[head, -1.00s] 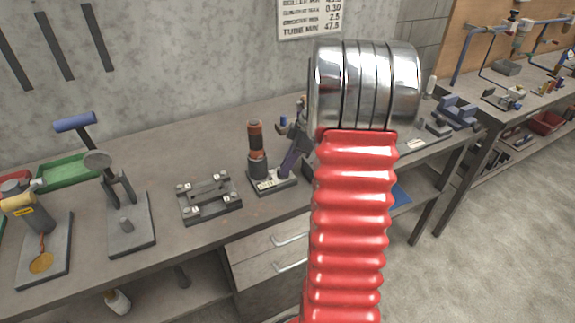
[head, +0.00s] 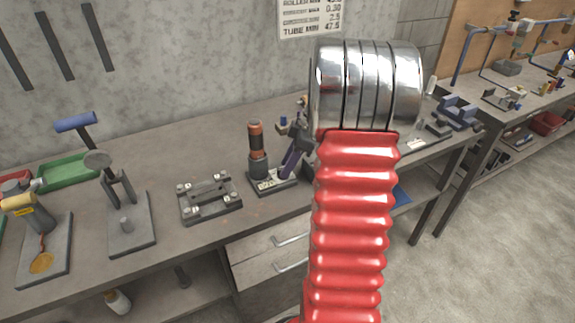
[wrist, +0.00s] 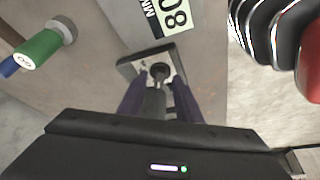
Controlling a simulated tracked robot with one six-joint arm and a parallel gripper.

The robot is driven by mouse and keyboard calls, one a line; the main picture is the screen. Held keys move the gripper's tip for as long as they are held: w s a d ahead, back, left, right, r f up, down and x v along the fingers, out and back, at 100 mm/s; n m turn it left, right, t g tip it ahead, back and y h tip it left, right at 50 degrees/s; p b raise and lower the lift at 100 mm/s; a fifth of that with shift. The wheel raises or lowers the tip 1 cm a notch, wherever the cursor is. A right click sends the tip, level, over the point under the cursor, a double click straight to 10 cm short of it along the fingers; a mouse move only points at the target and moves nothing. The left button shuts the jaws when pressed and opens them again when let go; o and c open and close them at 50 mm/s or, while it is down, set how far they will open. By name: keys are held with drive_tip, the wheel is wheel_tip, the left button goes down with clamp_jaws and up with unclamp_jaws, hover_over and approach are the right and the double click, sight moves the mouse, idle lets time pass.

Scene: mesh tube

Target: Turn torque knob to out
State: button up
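In the wrist view, a dark round knob (wrist: 160,71) sits on a pale, dark-edged plate (wrist: 133,68). I cannot tell for sure that it is the torque knob. My gripper (wrist: 160,82) points at it, with its two purple fingers apart on either side of a dark post just below the knob. I see a gap at the fingertips, and I cannot tell whether they touch anything. In the head view, the purple parts of my gripper (head: 293,160) show at a tool stand (head: 268,182) with an orange-brown cylinder (head: 256,139). My red arm hides part of this spot.
A green cylinder (wrist: 38,48) with a blue end and a label marked 08 (wrist: 174,14) lie beyond the fingers. A clamp-like fixture (head: 210,195) and a plate with an upright post (head: 128,222) stand left on the bench.

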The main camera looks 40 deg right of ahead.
drive_tip(key=v, duration=1.3)
idle(0.4)
wheel_tip(320, 180, down, 3)
drive_tip(key=s+m+h, duration=0.1)
drive_tip(key=s+m, duration=0.1)
drive_tip(key=m, duration=0.5)
drive_tip(key=s+a+r, duration=0.1)
drive_tip(key=s+a, duration=0.2)
drive_tip(key=a, duration=0.9)
drive_tip(key=s+a+r+m+t+h, duration=0.1)
drive_tip(key=s+a, duration=0.3)
drive_tip(key=a, duration=0.8)
drive_tip(key=s+a+r+m+t+h, duration=0.1)
drive_tip(key=s+a+r, duration=0.1)
drive_tip(key=a, duration=1)
drive_tip(key=shift+s, duration=0.7)
